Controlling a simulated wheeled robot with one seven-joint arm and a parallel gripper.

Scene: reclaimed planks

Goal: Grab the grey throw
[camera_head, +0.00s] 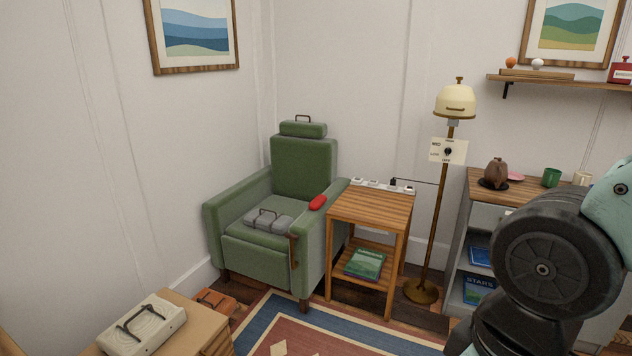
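A grey folded bundle (269,221), which looks like the grey throw, lies on the seat of the green armchair (260,249). It has a dark raised handle on top. It sits towards the front of the seat, between the armrests. My gripper is not in view. Only links of my arm show at the lower right, well apart from the chair.
A slatted wooden side table (371,206) stands right of the chair, then a brass floor lamp (436,215) and a shelf unit (482,217). A low cabinet (187,327) with a pale handled box (146,325) is front left. A patterned rug (330,327) covers floor in front.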

